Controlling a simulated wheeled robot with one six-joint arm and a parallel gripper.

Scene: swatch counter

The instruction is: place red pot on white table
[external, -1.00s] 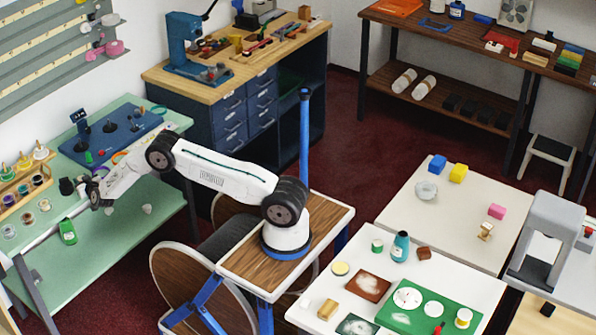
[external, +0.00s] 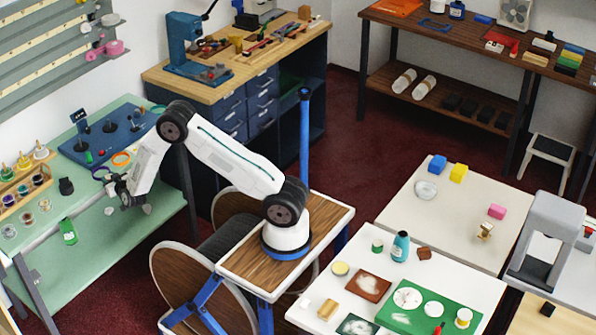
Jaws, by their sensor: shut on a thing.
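My gripper (external: 122,198) is at the left, low over the green table (external: 100,235), pointing down. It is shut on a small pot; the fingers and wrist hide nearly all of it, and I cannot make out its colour. Other small pots stand on the green table, such as a brownish one (external: 28,218) and a pale one (external: 9,231). Two white tables are at the right: a nearer one (external: 455,290) with several things on it, and a farther one (external: 400,220) with a few blocks.
The nearer white table holds a teal bottle (external: 400,247) and a green mat (external: 415,322). The farther white table has bare room in its middle.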

